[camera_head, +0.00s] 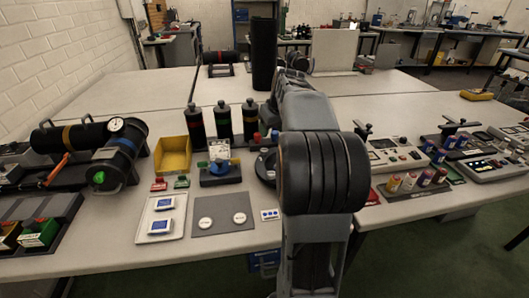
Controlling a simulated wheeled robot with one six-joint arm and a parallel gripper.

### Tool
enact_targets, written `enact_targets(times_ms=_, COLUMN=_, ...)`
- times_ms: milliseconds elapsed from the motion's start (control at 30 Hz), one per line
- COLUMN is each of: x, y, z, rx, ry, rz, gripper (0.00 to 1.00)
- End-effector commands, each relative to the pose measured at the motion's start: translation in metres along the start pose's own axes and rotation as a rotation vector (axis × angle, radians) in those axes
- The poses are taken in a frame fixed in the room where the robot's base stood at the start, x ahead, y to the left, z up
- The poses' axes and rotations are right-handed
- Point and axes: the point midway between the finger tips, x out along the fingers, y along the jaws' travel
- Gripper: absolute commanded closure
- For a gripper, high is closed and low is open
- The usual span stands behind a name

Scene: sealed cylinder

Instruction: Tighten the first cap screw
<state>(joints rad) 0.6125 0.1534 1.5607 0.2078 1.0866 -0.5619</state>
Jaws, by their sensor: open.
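A black cylinder with a blue band (127,146) lies on a dark cradle at the left of the table. A round white gauge (116,125) sits on its top, and a green round part (98,178) shows at its near end. A second black cylinder with a yellow band (48,140) lies to its left. Individual cap screws are too small to tell. An orange-handled tool (57,171) leans slantwise beside the cylinders. My arm rises in the middle and stretches away over the table, right of the cylinders. My gripper's fingers cannot be made out; the arm hides them.
A yellow bin (173,155), several dark bottles and a white tray (160,217) stand between the cylinders and my arm. A grey mat (222,222) holds two white discs. Instruments and coloured small cylinders crowd the right side. The back left of the table is mostly clear.

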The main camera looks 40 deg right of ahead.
Motion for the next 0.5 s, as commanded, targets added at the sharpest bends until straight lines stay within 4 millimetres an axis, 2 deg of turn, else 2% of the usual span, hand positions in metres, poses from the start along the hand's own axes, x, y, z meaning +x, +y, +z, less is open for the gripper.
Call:
enact_targets(times_ms=33, x=0.012, y=-0.001, z=0.001, rx=-0.001, ry=-0.005, rz=-0.003, gripper=0.45)
enact_targets(times_ms=200, x=0.046, y=-0.002, z=0.001, rx=-0.002, ry=-0.004, rz=-0.003, gripper=0.45)
enact_targets(times_ms=500, x=0.094, y=-0.002, z=0.001, rx=-0.002, ry=-0.003, rz=-0.002, gripper=0.45)
